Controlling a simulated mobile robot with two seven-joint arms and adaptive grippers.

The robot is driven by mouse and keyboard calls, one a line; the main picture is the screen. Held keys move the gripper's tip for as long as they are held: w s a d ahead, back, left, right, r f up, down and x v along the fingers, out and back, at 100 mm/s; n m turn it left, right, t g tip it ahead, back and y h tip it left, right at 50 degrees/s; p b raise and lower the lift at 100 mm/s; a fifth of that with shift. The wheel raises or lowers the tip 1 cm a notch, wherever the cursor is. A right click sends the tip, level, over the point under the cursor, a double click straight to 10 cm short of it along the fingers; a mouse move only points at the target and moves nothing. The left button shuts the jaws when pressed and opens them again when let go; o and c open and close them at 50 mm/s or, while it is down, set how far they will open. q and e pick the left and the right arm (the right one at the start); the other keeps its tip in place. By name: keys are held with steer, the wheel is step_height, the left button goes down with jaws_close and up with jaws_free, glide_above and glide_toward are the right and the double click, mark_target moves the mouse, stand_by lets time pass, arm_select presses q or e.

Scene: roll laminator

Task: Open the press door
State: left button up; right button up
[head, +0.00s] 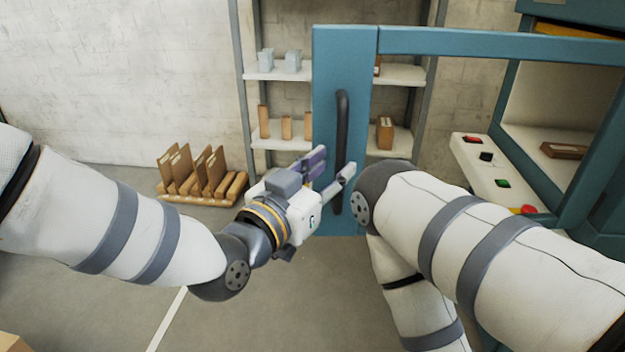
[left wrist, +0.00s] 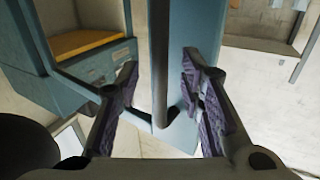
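The press door (head: 340,60) is a teal frame standing in the middle of the head view, swung away from the press body at the right. Its handle (head: 341,150) is a dark vertical bar on the wide left stile. My left gripper (head: 333,172) is open beside the handle's lower part. In the left wrist view the handle (left wrist: 160,60) runs between the two spread purple-padded fingers (left wrist: 157,95), and neither finger visibly touches it. My right arm crosses the lower right of the head view; its gripper is hidden or out of frame.
The press (head: 590,190) stands at the right with a control panel (head: 495,170) of several buttons. A shelf rack (head: 275,72) with boxes stands behind the door. A wooden rack of brown folders (head: 200,175) sits on the floor at left. My right forearm is close to the door's lower edge.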

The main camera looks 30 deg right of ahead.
arm_select(q)
steer(key=v, duration=0.8)
steer(key=shift+a, duration=0.2)
steer(key=shift+s, duration=0.1)
